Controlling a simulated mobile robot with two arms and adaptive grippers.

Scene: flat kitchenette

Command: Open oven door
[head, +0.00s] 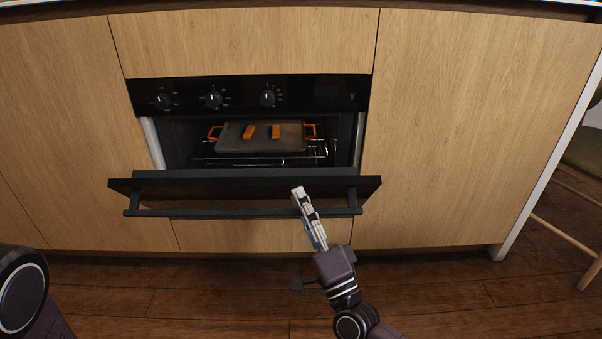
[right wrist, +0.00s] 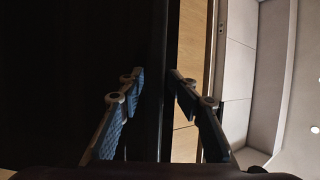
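The oven door (head: 245,187) is partly open, tilted out and down from the top, so the oven's inside shows above it. Its dark bar handle (head: 240,212) runs along the door's front. My right gripper (head: 298,190) reaches up from below at the right half of the door, its fingers over the handle and top edge area. In the right wrist view the fingers (right wrist: 154,78) are apart, with a dark strip of the door or handle between them. I cannot tell whether they touch it. My left gripper is not in view; only part of my left arm shows at lower left.
Inside the oven (head: 340,140), a tray (head: 240,145) with orange pieces rests on a wire rack (head: 290,161). Knobs (head: 214,99) line the panel above. Wooden cabinet fronts (head: 460,130) flank the oven. The floor (head: 200,302) in front is clear; a stool (head: 565,235) stands far right.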

